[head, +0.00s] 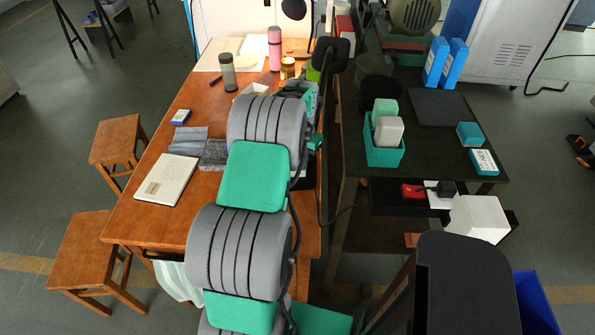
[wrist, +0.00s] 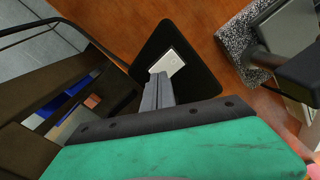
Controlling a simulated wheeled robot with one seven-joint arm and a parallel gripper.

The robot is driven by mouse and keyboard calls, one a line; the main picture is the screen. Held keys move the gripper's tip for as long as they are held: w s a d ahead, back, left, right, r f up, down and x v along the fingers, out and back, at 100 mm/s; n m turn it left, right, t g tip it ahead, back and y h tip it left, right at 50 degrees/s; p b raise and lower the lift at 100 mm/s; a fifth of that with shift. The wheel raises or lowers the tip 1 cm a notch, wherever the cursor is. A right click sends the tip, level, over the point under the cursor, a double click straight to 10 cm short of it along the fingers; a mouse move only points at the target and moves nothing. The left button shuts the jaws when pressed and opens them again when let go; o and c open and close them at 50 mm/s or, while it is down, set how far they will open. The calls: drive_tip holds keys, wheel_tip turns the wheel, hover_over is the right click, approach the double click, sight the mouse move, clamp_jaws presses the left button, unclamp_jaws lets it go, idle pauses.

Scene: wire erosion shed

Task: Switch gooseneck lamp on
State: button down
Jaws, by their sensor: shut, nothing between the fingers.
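A black square plate with rounded corners (wrist: 197,78) lies on the brown tabletop in the wrist view, and looks like the lamp's base. A small white switch plate (wrist: 171,62) sits on it. My gripper (wrist: 158,76) is shut and empty, its fingertips over the base, right beside the switch plate's lower left edge. I cannot tell whether they touch it. In the head view, a black lamp head (head: 293,9) shows at the table's far end. I cannot tell whether it belongs to this base. My arm hides the base and fingertips there.
A speckled stone block (wrist: 238,42) with a dark device on it stands right of the base. The wooden table (head: 140,222) also bears a notebook (head: 165,180), a pink bottle (head: 274,48) and a grey-green flask (head: 227,72). A dark bench (head: 440,150) with a teal bin (head: 383,155) stands right.

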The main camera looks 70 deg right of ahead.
drive_tip(key=shift+f+b, duration=0.5)
drive_tip(key=shift+f, duration=0.3)
idle(0.4)
drive_tip(key=shift+r+p, duration=2)
drive_tip(key=shift+r, duration=1.55)
